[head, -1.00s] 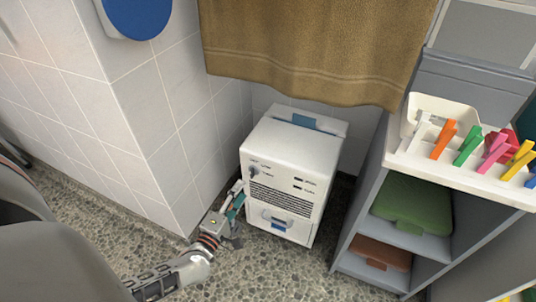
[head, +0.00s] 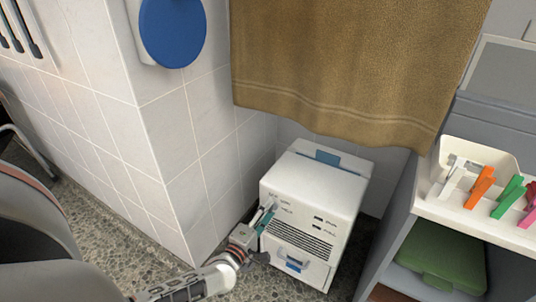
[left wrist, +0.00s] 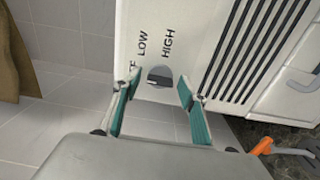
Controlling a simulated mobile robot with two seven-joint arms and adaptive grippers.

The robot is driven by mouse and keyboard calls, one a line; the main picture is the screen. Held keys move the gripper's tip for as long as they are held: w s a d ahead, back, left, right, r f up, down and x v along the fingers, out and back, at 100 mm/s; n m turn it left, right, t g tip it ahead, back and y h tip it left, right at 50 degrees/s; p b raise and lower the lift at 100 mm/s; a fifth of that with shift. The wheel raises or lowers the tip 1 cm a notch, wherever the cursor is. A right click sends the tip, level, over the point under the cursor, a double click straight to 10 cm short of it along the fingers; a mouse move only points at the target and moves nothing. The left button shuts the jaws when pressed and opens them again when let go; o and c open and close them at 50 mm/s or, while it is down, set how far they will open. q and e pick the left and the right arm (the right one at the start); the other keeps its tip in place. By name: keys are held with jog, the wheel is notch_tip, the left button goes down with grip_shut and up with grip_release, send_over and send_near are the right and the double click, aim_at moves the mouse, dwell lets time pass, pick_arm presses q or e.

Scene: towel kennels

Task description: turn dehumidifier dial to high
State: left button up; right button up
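The white dehumidifier (head: 318,185) stands on the floor under a hanging brown towel. Its grey dial (left wrist: 160,76) shows in the left wrist view, with LOW and HIGH printed beside it and another label partly hidden by a finger. I cannot tell for sure which label the dial points at. My left gripper (left wrist: 159,80) is open, with one teal-padded finger on each side of the dial; contact cannot be made out. In the head view the left gripper (head: 264,216) is at the upper left of the dehumidifier's front and covers the dial.
A tiled wall corner (head: 190,160) is close on the left. The towel (head: 345,70) hangs above.

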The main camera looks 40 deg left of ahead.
pick_arm(q)
jog(key=c, duration=0.8)
